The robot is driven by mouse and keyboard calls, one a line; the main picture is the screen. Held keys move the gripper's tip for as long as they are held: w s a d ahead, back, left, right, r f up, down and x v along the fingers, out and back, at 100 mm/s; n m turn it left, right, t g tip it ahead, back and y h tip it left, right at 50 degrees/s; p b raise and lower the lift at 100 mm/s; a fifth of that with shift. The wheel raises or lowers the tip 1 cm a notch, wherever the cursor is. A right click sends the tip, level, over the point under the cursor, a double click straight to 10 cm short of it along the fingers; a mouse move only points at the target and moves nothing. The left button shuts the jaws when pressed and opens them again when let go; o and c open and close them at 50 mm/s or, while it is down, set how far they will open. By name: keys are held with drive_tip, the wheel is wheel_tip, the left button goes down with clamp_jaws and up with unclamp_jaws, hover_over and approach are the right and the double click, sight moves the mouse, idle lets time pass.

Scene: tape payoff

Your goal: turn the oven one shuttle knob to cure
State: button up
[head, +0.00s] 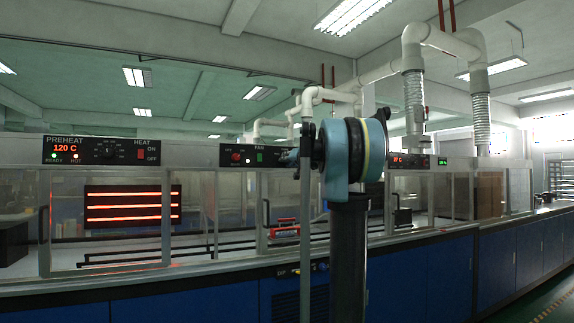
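No label reading oven one, shuttle or cure can be made out. The left control panel (75,150), marked PREHEAT, reads 120 C and has a round black knob (109,151). A second panel (255,157), marked FAN, has a small knob whose marks are too small to read. A low strip of small controls (290,270) is partly hidden too. My arm stands upright mid-view; a dark part at its left (291,158) may be my gripper, away from the knobs, its fingers unclear.
A long line of glass-fronted cabinets runs above blue cupboards (215,297). Glowing red heater bars (131,206) are behind the left glass. A red device (284,231) sits inside the middle section. White ducts (412,80) rise at the right. Floor is clear at lower right.

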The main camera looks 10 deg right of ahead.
drive_tip(key=m, duration=0.5)
drive_tip(key=shift+m, duration=0.3)
drive_tip(key=shift+d, duration=0.1)
drive_tip(key=shift+c, duration=0.2)
drive_tip(key=o, duration=1)
drive_tip(key=shift+w, duration=0.1)
drive_tip(key=shift+o, duration=0.2)
drive_tip(key=v, duration=0.8)
